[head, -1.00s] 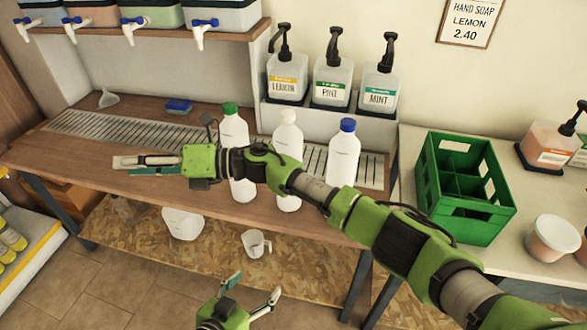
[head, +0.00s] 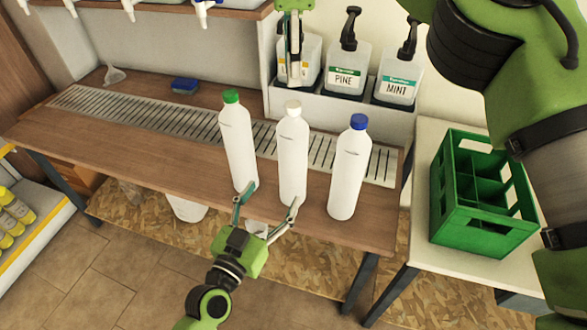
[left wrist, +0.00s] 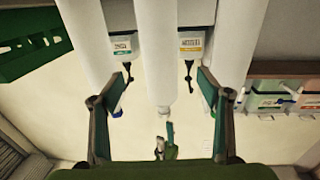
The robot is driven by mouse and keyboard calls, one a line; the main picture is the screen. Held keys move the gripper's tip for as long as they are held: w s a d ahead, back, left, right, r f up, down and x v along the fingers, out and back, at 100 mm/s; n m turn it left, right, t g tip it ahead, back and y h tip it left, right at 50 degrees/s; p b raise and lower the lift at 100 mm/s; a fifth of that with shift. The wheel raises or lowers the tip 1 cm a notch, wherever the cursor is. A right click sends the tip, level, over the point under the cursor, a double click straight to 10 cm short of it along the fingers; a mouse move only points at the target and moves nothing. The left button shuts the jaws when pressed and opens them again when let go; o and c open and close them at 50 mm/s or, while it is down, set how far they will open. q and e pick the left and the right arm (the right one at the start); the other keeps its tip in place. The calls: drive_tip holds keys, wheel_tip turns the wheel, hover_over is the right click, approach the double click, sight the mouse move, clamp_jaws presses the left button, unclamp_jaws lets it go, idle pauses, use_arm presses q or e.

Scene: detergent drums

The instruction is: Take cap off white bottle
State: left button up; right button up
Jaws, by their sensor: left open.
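The white-capped bottle (head: 292,155) stands upright on the wooden counter, between a green-capped bottle (head: 238,145) and a blue-capped bottle (head: 348,170). Its white cap (head: 293,108) is on. My left gripper (head: 272,196) is open at the counter's front edge, low before this bottle. The upside-down left wrist view shows its fingers (left wrist: 164,80) on either side of the middle bottle (left wrist: 158,45), with no clear contact. My right gripper (head: 294,78) points down above and behind the white cap, apart from it. Its fingers overlap, so their opening is unclear.
The green-capped and blue-capped bottles stand close on both sides. Soap pump bottles (head: 343,68) stand on a raised ledge behind. A green crate (head: 480,195) is on the right table. A slotted metal strip (head: 140,115) runs along the counter. The counter's left part is mostly clear.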

sight(293, 163)
use_arm(q)
drive_tip(key=x, duration=1.2)
drive_tip(key=shift+w, duration=0.2)
drive_tip(key=shift+c, duration=0.5)
clamp_jaws()
